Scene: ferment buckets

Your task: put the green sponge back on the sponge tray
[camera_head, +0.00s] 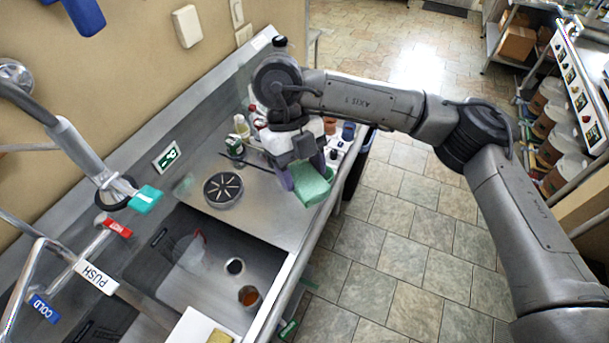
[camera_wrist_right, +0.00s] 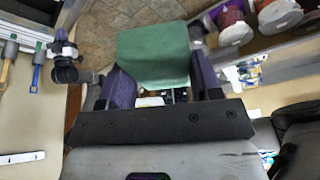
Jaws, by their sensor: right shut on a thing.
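The green sponge (camera_head: 313,187) is held by my right gripper (camera_head: 303,173), above the front edge of the steel counter. In the right wrist view the green sponge (camera_wrist_right: 153,55) sits between the two purple fingers, which are shut on it. A white flat piece (camera_head: 190,328) with a yellow sponge (camera_head: 219,337) on it lies at the bottom edge of the head view, partly cut off. I cannot tell for sure whether it is the sponge tray. My left gripper is not in view.
The sink (camera_head: 180,262) holds a clear jug and two small cups. A round black drain-like disc (camera_head: 223,189) lies on the steel counter (camera_head: 262,213). Bottles and small items crowd behind the right gripper. Faucet pipes and a sprayer (camera_head: 85,150) stand at left.

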